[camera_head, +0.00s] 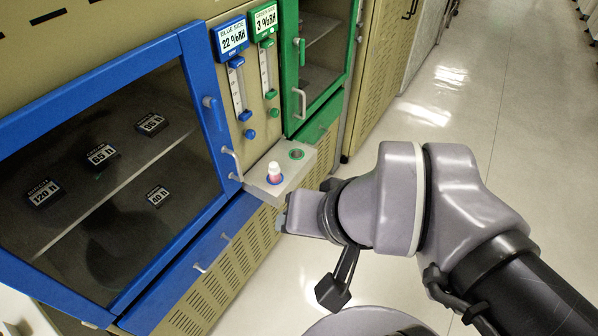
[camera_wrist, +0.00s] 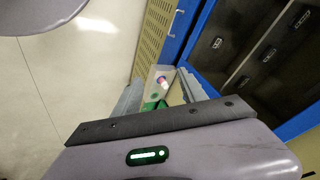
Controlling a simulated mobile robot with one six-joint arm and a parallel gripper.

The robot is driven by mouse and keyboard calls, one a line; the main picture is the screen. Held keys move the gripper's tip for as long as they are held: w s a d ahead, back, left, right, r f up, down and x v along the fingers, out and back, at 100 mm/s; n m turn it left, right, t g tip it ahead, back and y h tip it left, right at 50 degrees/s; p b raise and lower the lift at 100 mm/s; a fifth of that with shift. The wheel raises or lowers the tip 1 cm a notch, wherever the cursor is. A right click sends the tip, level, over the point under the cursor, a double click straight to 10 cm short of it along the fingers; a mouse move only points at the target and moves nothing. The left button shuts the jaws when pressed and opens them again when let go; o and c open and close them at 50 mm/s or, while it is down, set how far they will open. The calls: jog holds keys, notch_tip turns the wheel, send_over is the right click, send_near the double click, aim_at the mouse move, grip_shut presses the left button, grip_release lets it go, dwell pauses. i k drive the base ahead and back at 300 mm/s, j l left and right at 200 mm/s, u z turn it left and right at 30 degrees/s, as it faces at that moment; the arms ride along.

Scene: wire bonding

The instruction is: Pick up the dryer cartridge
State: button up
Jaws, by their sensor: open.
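The dryer cartridge (camera_head: 274,171) is a small upright cylinder with a white top and a pinkish body. It stands in a blue-ringed socket on a grey ledge (camera_head: 262,191) at the cabinet front. It also shows in the wrist view (camera_wrist: 163,81), between and beyond the fingers. My gripper (camera_head: 281,219) is just in front of the ledge, apart from the cartridge, and open in the wrist view (camera_wrist: 160,92) with nothing between its fingers. The far finger is partly hidden in the head view.
A green-ringed socket (camera_head: 296,154) beside the cartridge looks empty. A blue-framed cabinet door (camera_head: 207,85) and a green-framed one (camera_head: 289,70) are shut, with handles sticking out nearby. Flow meters with humidity displays (camera_head: 232,37) stand above the ledge. The floor (camera_head: 400,130) to the right is clear.

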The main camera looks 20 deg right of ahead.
aim_at(274, 170)
jog(key=i+l+u, duration=0.2)
jog(key=u, duration=0.3)
jog(key=i+l+u, duration=0.15)
jog(key=l+u, duration=0.3)
jog(key=i+l+u, duration=0.15)
jog(key=l+u, duration=0.2)
jog(key=u, duration=0.15)
jog(key=l+u, duration=0.95)
jog(key=k+j, duration=0.05)
jog(key=j, duration=0.05)
